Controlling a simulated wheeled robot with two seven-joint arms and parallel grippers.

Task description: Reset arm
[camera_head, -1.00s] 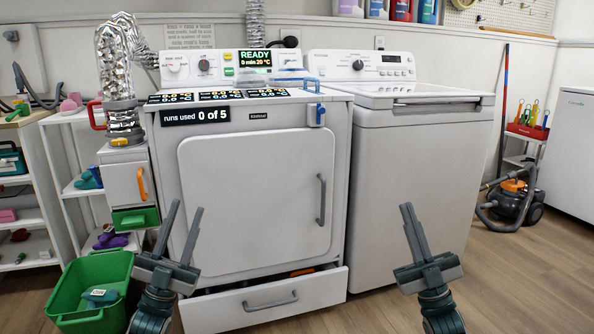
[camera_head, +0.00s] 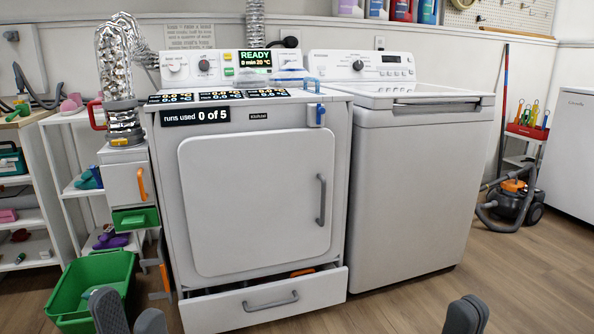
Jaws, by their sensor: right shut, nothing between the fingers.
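My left gripper (camera_head: 130,315) is at the bottom left, in front of the green bin. Its two grey fingertips are apart, with nothing seen between them. My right gripper (camera_head: 466,314) is at the bottom right, over the wood floor. Its fingertips are together and empty. The rest of both grippers and both arms is below the picture edge.
A white dryer (camera_head: 255,205) with its door shut and bottom drawer (camera_head: 265,301) pulled partly out stands ahead. A white washer (camera_head: 415,190) is beside it. A green bin (camera_head: 75,305) is at the lower left. A vacuum cleaner (camera_head: 517,200) stands on the right. The floor at lower right is clear.

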